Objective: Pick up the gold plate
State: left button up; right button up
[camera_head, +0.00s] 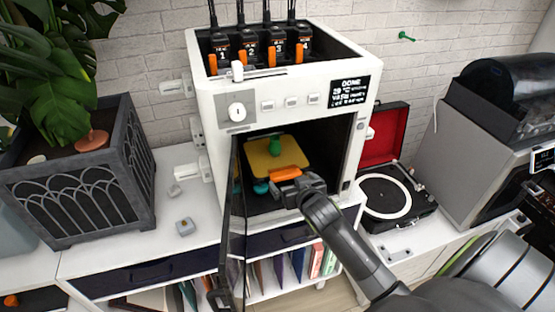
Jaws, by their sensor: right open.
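The gold plate (258,165) lies flat inside the open chamber of a white 3D printer (215,112). A small green object (274,146) stands on the plate. An orange piece (285,173) is at the plate's front edge. My right gripper (290,186) is open at the chamber mouth, right by the orange piece. I cannot tell whether its fingers are around that piece or touching it. The gripper hides part of the plate's front. My left gripper is not in view.
The printer's dark door (236,225) hangs open on the left of the chamber. A grey planter (75,185) stands at the left, and a record player (392,200) with a red-lined lid stands at the right. The counter left of the printer is mostly clear, with a small grey item (185,227).

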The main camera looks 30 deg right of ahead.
aim_at(287, 175)
jog(key=shift+p+x, duration=0.6)
jog(key=shift+x, duration=2)
jog(key=shift+c, duration=0.3)
jog(key=c, duration=0.6)
notch_tip(287, 175, up, 10)
jog(key=shift+b, duration=0.35)
